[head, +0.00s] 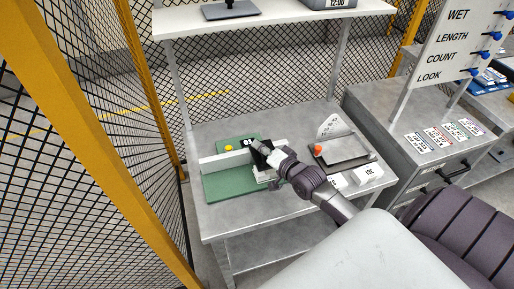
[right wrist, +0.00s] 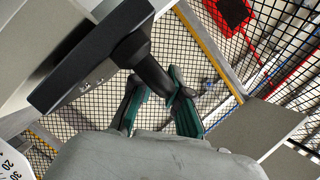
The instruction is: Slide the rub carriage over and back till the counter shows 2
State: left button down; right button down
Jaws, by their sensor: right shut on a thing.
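The rub rig stands on the bench, with a green base (head: 235,187) and a pale rail (head: 222,160) across it. The dark rub carriage (head: 260,158) sits on the rail, right of its middle. A small black counter (head: 248,142) shows behind the rail; its digits are too small to read surely. My right gripper (head: 270,160) is at the carriage, partly covering it. In the right wrist view the carriage is a dark block (right wrist: 95,58) with a round dark handle (right wrist: 148,72), and my right gripper (right wrist: 158,88) is shut on that handle. My left gripper is not in view.
A yellow button (head: 229,148) sits left of the counter. A grey tray (head: 350,154) with an orange-red knob (head: 318,149) and white labelled boxes (head: 368,173) stand to the right. A mesh fence (head: 90,130) with a yellow post closes the left side.

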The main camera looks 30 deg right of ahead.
jog(key=shift+d+r, duration=0.1)
jog(key=shift+d, duration=0.1)
jog(key=c, duration=1.4)
grip_release()
jog(key=shift+c, duration=0.2)
jog(key=shift+d, duration=0.15)
jog(key=shift+s, duration=0.15)
jog(key=shift+s, duration=0.35)
jog(key=v, duration=1.1)
jog(key=shift+s, duration=0.1)
